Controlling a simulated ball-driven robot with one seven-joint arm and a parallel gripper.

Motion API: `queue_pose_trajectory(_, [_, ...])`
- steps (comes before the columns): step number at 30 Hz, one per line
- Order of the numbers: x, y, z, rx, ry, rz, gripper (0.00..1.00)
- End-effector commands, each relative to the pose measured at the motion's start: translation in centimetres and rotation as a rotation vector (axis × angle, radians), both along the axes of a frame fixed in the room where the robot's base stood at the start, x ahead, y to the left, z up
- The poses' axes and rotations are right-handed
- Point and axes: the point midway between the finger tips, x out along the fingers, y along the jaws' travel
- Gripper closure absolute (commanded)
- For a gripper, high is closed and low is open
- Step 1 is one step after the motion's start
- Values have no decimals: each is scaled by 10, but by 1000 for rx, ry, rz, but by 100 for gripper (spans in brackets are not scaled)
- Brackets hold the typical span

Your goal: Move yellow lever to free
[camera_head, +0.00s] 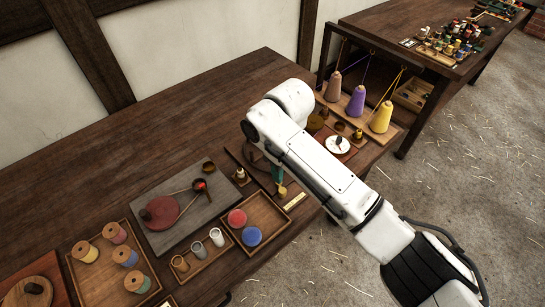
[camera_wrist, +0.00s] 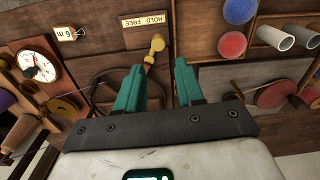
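The yellow lever (camera_wrist: 156,44) is a short rod with a round knob, seen in the wrist view just beyond my fingertips. In the head view the lever's yellow knob (camera_head: 282,191) shows beside the plate (camera_head: 294,202), just below my gripper (camera_head: 277,174), partly hidden by my arm.
A wooden tray (camera_head: 279,228) with red and blue discs lies close by. A white dial (camera_wrist: 36,67) and a 6 m tag (camera_wrist: 66,34) are left of the lever in the wrist view. Yarn cones (camera_head: 357,103) stand behind my arm. The table's back left is bare.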

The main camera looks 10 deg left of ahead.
Motion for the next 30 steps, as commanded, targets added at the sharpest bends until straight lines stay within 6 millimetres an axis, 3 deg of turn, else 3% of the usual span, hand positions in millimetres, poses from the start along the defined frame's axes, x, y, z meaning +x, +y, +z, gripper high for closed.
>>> queue_pose_trajectory(5, [4,-2,-1,-15,-2,1,63])
queue_pose_trajectory(11, [4,-2,-16,-12,-2,1,63])
queue_pose_trajectory(30, [3,-1,-93,-11,-1,1,63])
